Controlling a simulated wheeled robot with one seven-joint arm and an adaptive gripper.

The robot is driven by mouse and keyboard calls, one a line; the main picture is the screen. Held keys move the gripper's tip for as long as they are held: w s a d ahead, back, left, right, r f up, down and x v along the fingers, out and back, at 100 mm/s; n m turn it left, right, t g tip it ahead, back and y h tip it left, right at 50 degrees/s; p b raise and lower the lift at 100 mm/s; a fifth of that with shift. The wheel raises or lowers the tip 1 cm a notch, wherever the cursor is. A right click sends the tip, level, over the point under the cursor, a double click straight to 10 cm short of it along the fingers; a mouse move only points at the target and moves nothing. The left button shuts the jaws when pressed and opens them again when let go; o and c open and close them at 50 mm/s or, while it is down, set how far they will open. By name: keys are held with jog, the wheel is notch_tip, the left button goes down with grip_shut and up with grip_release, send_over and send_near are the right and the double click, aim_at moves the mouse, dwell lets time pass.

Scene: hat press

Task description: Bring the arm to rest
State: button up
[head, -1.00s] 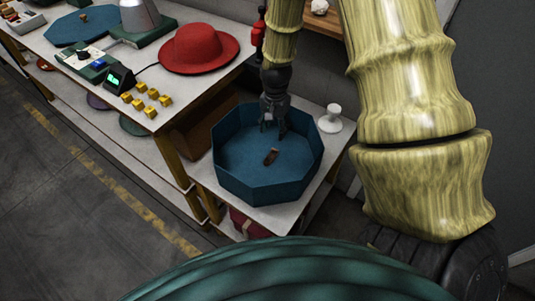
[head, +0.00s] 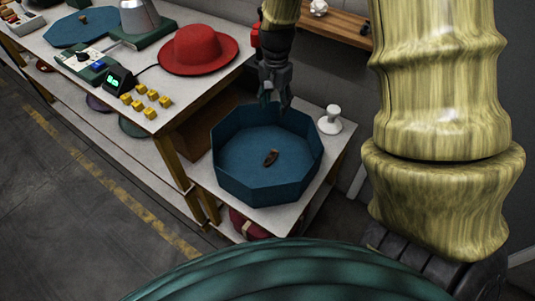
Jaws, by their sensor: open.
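My gripper (head: 274,101) hangs open and empty, pointing down over the far side of a blue octagonal tray (head: 232,185). Its fingertips are above the tray and apart from its floor.
The tray stands on a low white table (head: 335,150) with a white knob-shaped item (head: 330,119). To the left, a higher workbench (head: 60,65) bears a red hat (head: 198,50), several yellow blocks (head: 139,105) and a small display (head: 119,79). A wooden shelf (head: 345,25) is on the wall behind.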

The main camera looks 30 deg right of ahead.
jog(key=shift+r, duration=0.3)
